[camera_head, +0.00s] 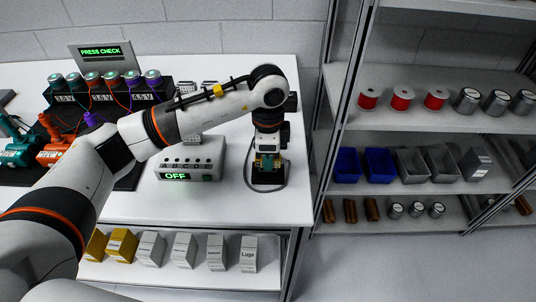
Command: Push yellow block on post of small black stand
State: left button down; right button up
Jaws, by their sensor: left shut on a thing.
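My left gripper (268,154) points down at the right end of the white table and is shut on a small yellow block (264,162). The gripper covers most of the block. The small black stand (269,179) is right below the gripper. Its post is hidden behind the gripper and block, so I cannot tell how far the block sits on it. My right gripper is not in view.
A grey box reading OFF (189,164) stands left of the stand. A black rack of capped cylinders (108,96) and a PRESS CHECK screen (101,54) are at the back left. Metal shelves (440,118) with spools, cans and bins stand to the right.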

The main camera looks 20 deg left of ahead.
pick_arm(q)
jog(key=shift+f+b, duration=0.4)
jog(key=shift+f, duration=0.2)
jog(key=c, duration=1.2)
grip_release()
jog(key=shift+o, duration=0.2)
